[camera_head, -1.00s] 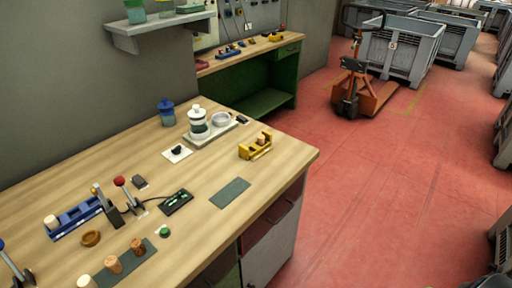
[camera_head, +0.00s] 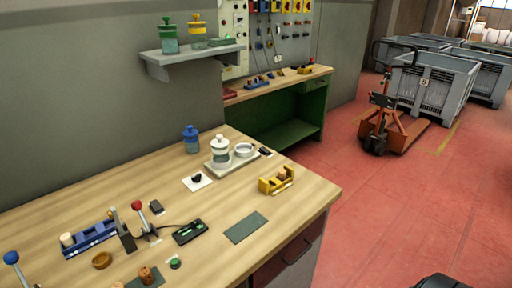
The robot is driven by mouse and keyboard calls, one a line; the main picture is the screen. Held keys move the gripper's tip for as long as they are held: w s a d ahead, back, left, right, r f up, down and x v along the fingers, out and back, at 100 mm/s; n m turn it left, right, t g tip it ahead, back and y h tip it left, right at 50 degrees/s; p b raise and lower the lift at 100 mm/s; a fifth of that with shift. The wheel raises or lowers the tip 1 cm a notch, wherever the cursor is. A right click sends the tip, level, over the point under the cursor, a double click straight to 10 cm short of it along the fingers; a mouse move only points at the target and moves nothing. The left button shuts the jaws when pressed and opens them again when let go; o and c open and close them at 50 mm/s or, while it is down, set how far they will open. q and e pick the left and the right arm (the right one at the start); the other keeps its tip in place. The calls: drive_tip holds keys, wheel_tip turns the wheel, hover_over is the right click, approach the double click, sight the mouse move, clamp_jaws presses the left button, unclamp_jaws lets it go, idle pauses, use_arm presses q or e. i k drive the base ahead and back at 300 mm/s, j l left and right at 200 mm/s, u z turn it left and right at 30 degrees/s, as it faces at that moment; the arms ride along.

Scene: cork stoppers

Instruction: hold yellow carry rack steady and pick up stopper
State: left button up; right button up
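The yellow carry rack (camera_head: 265,186) stands near the right end of the wooden workbench. A brown cork stopper (camera_head: 284,173) sits in its right part. Another brown stopper (camera_head: 146,275) stands on a dark green mat at the bottom edge of the view, and one more (camera_head: 117,285) beside it is partly cut off. A pale stopper (camera_head: 67,239) sits in the left end of a blue rack (camera_head: 92,238) at the left. Neither of my grippers is in view.
A lever with a red knob (camera_head: 137,205) and one with a blue knob (camera_head: 11,258) rise at the left. A white jar (camera_head: 220,152) on a tray stands behind the yellow rack. An empty green mat (camera_head: 246,227) lies in front of it. A dark shape at the bottom right is unclear.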

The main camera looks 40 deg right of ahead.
sight(283, 173)
drive_tip(key=l+u, duration=0.15)
drive_tip(key=l, duration=0.3)
drive_tip(key=k+l+u, duration=0.15)
drive_tip(key=l, duration=0.3)
drive_tip(key=l+u, duration=0.15)
drive_tip(key=l, duration=0.3)
drive_tip(key=k+l+u, duration=0.15)
drive_tip(key=l, duration=0.25)
drive_tip(key=k+l+u, duration=0.15)
drive_tip(key=l, duration=0.25)
drive_tip(key=i+l, duration=0.05)
drive_tip(key=i, duration=0.05)
